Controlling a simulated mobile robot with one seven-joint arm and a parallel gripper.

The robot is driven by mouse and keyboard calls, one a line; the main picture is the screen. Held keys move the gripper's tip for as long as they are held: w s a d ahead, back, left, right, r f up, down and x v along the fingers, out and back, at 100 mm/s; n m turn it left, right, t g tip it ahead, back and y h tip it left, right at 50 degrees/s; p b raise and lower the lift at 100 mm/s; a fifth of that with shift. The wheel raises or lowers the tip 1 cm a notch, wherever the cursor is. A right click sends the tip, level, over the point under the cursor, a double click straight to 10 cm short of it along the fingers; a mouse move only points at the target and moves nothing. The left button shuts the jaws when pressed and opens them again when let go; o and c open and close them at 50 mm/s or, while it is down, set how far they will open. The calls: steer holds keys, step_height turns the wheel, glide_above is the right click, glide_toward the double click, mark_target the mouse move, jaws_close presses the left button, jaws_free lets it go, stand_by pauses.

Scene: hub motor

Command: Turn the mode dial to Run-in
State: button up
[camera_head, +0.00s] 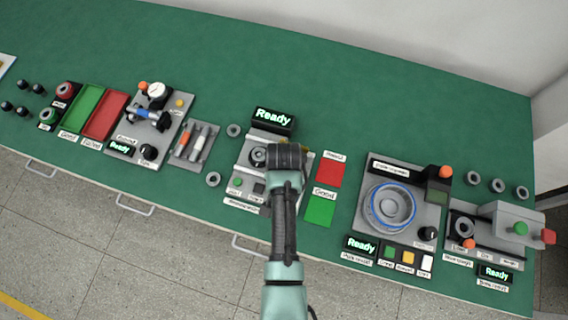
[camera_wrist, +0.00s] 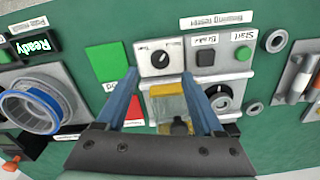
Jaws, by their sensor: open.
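The mode dial (camera_wrist: 161,57) appears to be the small black knob with a white pointer line on a light panel of the bearing tester (camera_wrist: 240,72). Its small labels are too blurred to read. My gripper (camera_wrist: 160,75) is open and empty, with its blue fingers spread either side of the panel and the dial just beyond, between the tips. I cannot tell how far above the panel the tips are. In the head view, my gripper (camera_head: 287,155) is over the tester (camera_head: 247,158) and hides the dial.
Grey Brake (camera_wrist: 205,59) and green Start (camera_wrist: 243,53) buttons sit beside the dial. A yellow-edged clear cover (camera_wrist: 168,91) lies between my fingers. The back of the green bench is clear.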

step_height(320, 180, up, 7)
stand_by(0.3)
stand_by(0.5)
